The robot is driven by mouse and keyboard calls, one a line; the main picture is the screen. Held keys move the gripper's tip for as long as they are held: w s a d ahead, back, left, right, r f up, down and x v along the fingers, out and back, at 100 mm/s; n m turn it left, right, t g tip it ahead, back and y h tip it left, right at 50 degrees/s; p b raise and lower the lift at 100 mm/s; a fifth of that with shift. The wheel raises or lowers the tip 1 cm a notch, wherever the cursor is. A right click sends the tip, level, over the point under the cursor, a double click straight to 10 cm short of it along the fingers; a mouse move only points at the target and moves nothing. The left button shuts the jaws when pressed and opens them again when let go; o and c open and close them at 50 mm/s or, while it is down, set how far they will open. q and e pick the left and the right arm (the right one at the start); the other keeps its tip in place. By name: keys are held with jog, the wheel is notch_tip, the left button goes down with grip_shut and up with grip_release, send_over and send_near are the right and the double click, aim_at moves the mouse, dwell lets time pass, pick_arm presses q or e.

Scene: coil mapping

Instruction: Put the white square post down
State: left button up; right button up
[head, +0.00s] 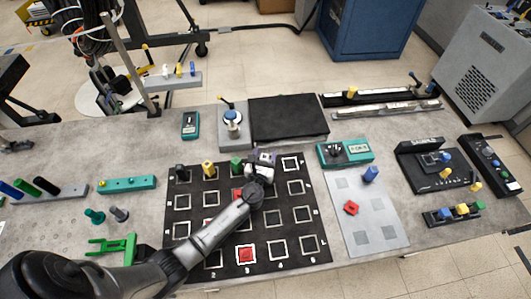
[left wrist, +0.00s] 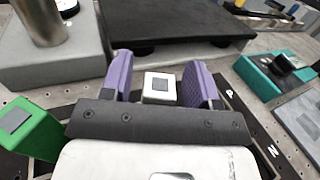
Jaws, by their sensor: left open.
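The white square post (left wrist: 160,88) stands between the purple fingers of my left gripper (left wrist: 161,85) in the left wrist view, with its grey square top showing. A gap shows on each side, so the fingers are apart from it. In the head view my left gripper (head: 263,156) is at the far row of the black grid mat (head: 222,222), right of the green post (head: 236,165). The gripper mostly hides the white post there. The post's base is hidden. My right gripper is not in view.
A yellow post (head: 208,169) and a dark post (head: 181,173) stand further left in the same row. A red piece (head: 246,254) lies in a near cell. A black plate (head: 289,117) lies behind the mat, and a teal meter (head: 345,152) is to the right.

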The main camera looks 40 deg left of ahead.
pick_arm(q)
jog(key=v, duration=1)
jog(key=shift+s+d, duration=0.3)
jog(key=shift+s, duration=0.2)
